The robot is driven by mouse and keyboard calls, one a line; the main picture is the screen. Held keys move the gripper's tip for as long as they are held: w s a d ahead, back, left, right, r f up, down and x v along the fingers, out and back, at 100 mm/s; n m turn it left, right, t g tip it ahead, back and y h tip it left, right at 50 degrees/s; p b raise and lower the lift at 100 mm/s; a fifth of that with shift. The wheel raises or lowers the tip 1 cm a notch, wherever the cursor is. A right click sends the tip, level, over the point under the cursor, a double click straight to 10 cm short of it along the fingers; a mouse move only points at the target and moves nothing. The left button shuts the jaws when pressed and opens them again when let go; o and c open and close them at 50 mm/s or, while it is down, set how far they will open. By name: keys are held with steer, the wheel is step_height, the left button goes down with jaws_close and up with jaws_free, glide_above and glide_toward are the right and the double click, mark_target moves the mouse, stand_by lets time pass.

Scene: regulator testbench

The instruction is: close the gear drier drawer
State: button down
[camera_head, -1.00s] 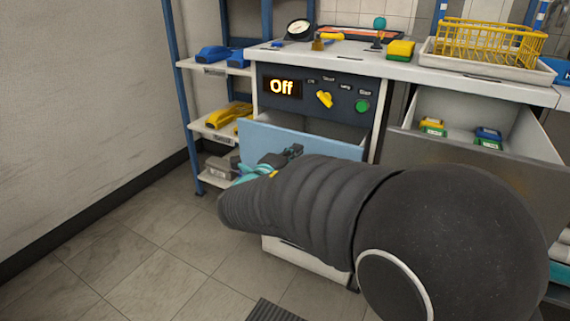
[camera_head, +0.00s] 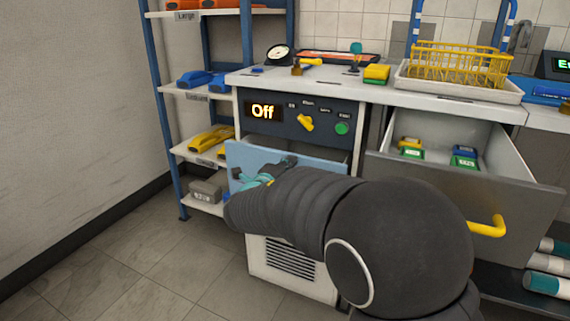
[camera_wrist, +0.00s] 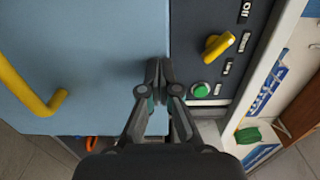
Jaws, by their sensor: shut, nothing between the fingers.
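The gear drier drawer has a light blue front (camera_head: 242,157); it stands a little out from the cabinet, with a narrow strip of its inside showing above. In the wrist view the blue front (camera_wrist: 100,55) fills the left side, with its yellow handle (camera_wrist: 32,92) at far left. My gripper (camera_head: 290,160) is shut and empty, its fingertips at the upper part of the front. In the wrist view my gripper (camera_wrist: 159,70) is at the front's edge beside the control panel; it appears to touch the front. My arm hides much of the front in the head view.
The dark panel above the drawer has an "Off" display (camera_head: 263,111), a yellow knob (camera_head: 306,123) and a green button (camera_head: 342,128). A grey drawer (camera_head: 520,200) stands open at right, holding several small boxes. A blue-framed shelf (camera_head: 175,150) stands at left. Floor at lower left is clear.

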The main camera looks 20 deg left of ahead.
steer(key=w+p, duration=0.2)
steer(key=w, duration=0.4)
steer(key=shift+w+d+r, duration=0.15)
steer(key=shift+w+d, duration=0.05)
steer(key=shift+d, duration=0.05)
steer(key=shift+r, duration=0.1)
